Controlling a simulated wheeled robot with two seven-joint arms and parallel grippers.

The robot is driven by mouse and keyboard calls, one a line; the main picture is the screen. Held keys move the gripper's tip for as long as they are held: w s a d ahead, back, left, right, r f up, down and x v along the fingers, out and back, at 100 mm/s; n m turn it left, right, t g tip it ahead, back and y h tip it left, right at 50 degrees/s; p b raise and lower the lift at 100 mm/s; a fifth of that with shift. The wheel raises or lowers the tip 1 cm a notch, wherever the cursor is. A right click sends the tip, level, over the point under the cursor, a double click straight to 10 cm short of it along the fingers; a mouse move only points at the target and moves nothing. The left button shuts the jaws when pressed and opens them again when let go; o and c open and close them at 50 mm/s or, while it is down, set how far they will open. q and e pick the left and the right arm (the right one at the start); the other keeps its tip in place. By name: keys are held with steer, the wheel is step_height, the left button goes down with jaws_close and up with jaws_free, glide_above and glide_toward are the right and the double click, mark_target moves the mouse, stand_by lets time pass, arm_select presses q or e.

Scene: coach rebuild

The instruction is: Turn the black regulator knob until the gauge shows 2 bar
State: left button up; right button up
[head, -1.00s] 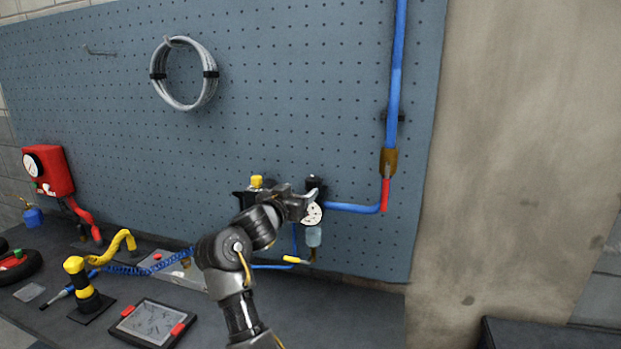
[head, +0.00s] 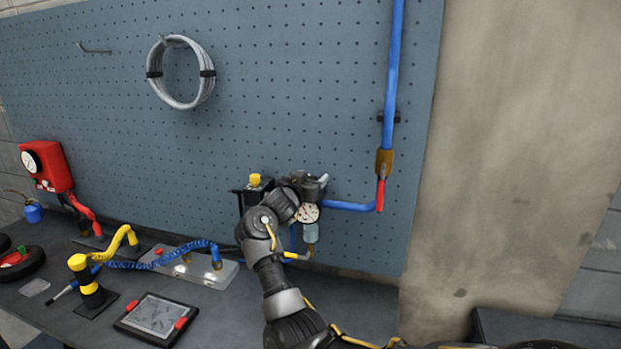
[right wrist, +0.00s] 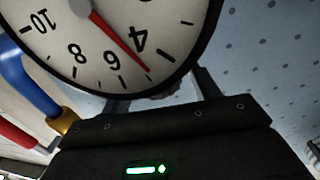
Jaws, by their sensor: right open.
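The regulator with its round white gauge (head: 307,212) is mounted low on the blue pegboard. In the right wrist view the gauge dial (right wrist: 60,40) fills the upper left, and its red needle (right wrist: 120,43) points between 4 and 6, near 5. My right gripper (head: 316,184) is open just above the gauge, where the black knob sits. The knob is hidden behind the gripper in the head view. In the right wrist view the gripper (right wrist: 163,95) lies below the dial, which covers most of the jaw space. I cannot tell whether it touches the knob. My left gripper is out of view.
A blue pipe (head: 348,206) with a red-handled valve (head: 380,194) runs right of the gauge. A black box with a yellow button (head: 255,180) is close on the left. The bench holds a yellow-black stand (head: 87,280), a tablet (head: 156,317) and a grey plate (head: 228,270).

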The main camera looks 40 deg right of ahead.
steer(key=c, duration=1)
steer(key=shift+o, duration=0.2)
steer(key=shift+t, duration=0.3)
